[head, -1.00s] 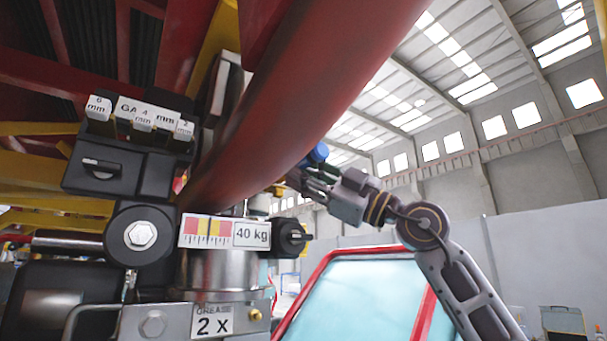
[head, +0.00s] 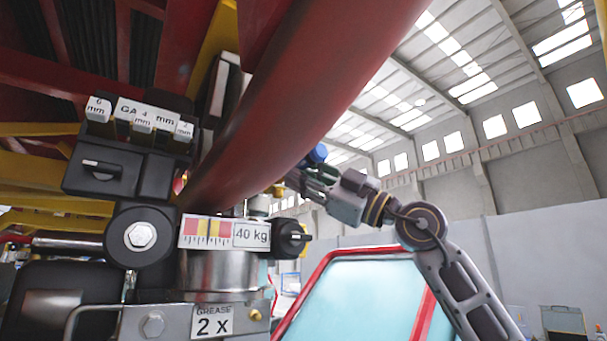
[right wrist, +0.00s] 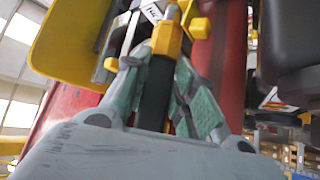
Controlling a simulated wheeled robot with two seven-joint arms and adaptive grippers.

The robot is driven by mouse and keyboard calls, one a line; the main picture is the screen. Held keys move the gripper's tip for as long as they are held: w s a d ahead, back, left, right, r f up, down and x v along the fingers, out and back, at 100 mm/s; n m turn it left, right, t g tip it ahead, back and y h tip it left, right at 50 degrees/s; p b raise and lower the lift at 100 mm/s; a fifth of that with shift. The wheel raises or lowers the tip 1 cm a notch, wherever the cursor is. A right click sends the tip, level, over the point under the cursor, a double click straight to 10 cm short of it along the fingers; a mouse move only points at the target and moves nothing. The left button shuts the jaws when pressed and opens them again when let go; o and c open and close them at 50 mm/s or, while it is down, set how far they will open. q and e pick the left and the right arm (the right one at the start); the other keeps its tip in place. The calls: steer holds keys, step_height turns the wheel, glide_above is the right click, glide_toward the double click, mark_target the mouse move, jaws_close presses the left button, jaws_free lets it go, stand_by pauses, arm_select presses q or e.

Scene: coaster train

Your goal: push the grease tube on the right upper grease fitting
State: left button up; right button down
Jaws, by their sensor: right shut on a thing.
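My right gripper (head: 300,178) is beside the curved red rail in the head view, its tips partly behind the rail. The right wrist view shows its green-padded fingers (right wrist: 160,90) shut around the dark body of the grease tube (right wrist: 157,92). The tube has a yellow collar (right wrist: 167,40) and a narrow grey tip pointing up in that view. A small yellow part (head: 277,190) shows at the gripper tips in the head view. I cannot make out the right upper fitting, or whether the tip touches it. My left gripper is not in view.
The big red rail (head: 300,90) crosses above the gripper. Left of it are the gauge block (head: 125,165), the 40 kg scale plate (head: 224,233) and a plate marked GREASE 2 X (head: 212,320) beside a small brass fitting (head: 255,315). A red-framed pale panel (head: 365,295) stands below my arm.

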stand_by(1.1)
steer(key=shift+s+d+b, duration=0.2)
steer(key=shift+b, duration=0.15)
stand_by(0.5)
steer(key=shift+s+d+b, duration=0.65)
steer(key=shift+s+b, duration=0.05)
steer(key=shift+s, duration=0.2)
steer(key=shift+s+d+b, duration=0.7)
steer(key=shift+s+b, duration=0.05)
steer(key=shift+s, duration=0.2)
steer(key=shift+s+d+b, duration=0.65)
steer(key=shift+s+b, duration=0.05)
steer(key=shift+s, duration=0.2)
